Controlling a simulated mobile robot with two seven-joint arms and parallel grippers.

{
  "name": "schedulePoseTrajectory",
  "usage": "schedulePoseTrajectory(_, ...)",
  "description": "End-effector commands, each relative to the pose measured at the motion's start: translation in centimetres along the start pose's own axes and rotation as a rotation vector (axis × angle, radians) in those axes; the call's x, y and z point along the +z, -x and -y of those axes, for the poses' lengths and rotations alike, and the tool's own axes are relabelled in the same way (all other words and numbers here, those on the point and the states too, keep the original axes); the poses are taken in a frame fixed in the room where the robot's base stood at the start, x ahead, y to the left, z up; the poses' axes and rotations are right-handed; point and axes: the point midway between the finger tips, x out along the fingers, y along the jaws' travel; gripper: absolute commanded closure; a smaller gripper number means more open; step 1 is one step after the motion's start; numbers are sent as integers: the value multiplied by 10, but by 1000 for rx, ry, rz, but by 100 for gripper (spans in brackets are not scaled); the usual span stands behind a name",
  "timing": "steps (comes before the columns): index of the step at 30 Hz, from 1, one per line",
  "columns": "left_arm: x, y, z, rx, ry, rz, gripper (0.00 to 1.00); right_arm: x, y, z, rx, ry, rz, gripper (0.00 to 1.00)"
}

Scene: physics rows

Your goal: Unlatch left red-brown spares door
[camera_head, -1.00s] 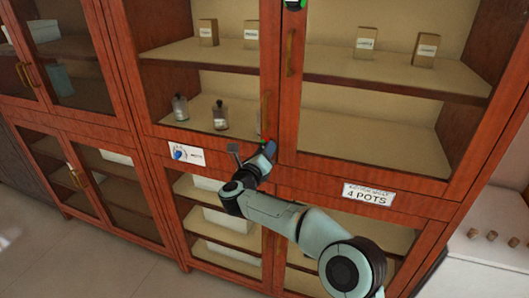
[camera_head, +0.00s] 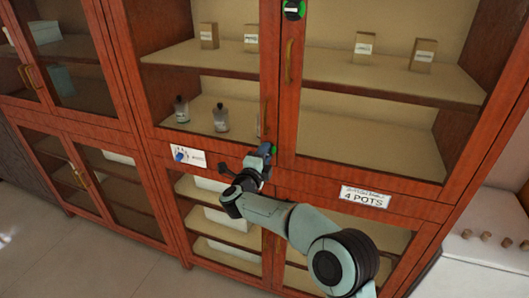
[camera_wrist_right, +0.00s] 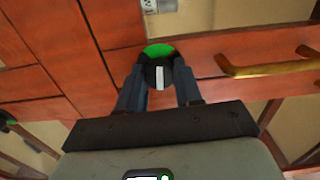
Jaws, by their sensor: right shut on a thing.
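The red-brown glass-paned door (camera_head: 266,60) on the left of the upper middle cabinet pair looks shut. A round black latch knob with a white bar (camera_wrist_right: 160,76) and a green patch above it sits at its lower corner; its green also shows in the head view (camera_head: 273,149). My right gripper (camera_head: 266,151) is at this knob, and in the right wrist view its two fingers (camera_wrist_right: 160,84) are closed on the knob's sides. The door's brass handle (camera_wrist_right: 268,68) lies just beside the gripper, not touched. My left gripper is not in view.
Bottles (camera_head: 221,116) and small boxes (camera_head: 364,46) stand on shelves behind the panes. A "4 POTS" label (camera_head: 366,196) is below. Floor (camera_head: 95,250) is clear at lower left.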

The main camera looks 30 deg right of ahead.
Motion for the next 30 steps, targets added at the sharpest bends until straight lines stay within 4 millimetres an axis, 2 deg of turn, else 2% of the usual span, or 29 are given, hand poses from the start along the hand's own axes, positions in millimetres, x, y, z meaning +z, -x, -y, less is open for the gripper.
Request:
schedulePoseTrajectory(9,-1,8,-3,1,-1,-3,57,0,0,1,-1,115,-1,96)
schedulePoseTrajectory(25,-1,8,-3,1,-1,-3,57,0,0,0,-1,137,-1,96)
schedulePoseTrajectory(26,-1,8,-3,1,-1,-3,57,0,0,0,-1,137,-1,59)
schedulePoseTrajectory(27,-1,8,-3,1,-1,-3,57,0,0,0,-1,137,-1,46)
schedulePoseTrajectory(28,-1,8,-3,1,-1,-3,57,0,0,0,-1,137,-1,40)
schedulePoseTrajectory(30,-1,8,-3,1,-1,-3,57,0,0,0,-1,136,-1,40)
